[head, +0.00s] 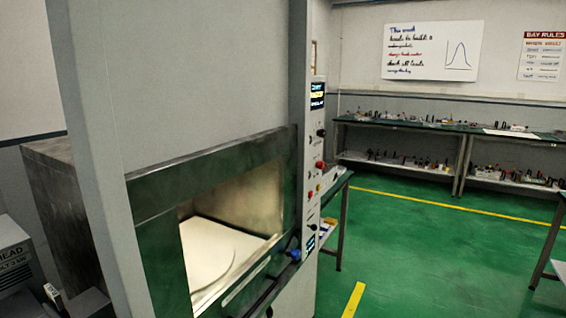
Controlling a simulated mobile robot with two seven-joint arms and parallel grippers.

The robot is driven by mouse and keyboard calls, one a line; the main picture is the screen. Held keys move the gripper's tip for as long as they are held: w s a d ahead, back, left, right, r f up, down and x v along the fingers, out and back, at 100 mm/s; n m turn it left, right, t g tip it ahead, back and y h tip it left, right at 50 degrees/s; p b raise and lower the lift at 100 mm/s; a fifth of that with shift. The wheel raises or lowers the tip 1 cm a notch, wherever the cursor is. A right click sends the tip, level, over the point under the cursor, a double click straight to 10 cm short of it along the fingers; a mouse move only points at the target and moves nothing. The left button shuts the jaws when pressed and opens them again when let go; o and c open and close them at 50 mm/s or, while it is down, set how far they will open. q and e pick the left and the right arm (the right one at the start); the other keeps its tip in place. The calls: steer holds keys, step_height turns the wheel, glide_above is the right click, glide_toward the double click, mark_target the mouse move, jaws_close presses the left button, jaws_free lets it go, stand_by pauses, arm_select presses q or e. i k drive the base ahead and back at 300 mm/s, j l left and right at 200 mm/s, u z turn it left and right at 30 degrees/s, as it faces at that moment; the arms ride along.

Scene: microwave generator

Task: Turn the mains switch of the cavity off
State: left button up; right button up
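The cavity (212,165) is a large grey cabinet with a dark metal frame around an opening, seen at an angle from the left. A pale round plate (208,250) lies inside on a light floor. A narrow control panel (315,150) runs down the cabinet's right edge. It carries a lit display (317,95), a black knob (321,132), a red button (320,165) and smaller controls below. The labels are too small to read, so I cannot tell which control is the mains switch or its position. Neither of my grippers can be made out.
A blue part (294,254) sticks out at the opening's lower right corner. A grey unit (15,262) stands at bottom left. Benches with small items (440,126) line the back wall. The green floor (410,250) right of the cabinet is mostly clear.

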mark_target(320, 165)
steer(key=i+l+z, duration=0.1)
steer(key=i+l, duration=0.95)
steer(key=l, duration=0.25)
steer(key=i+l+z, duration=0.15)
steer(key=i+l, duration=1)
steer(key=l, duration=0.1)
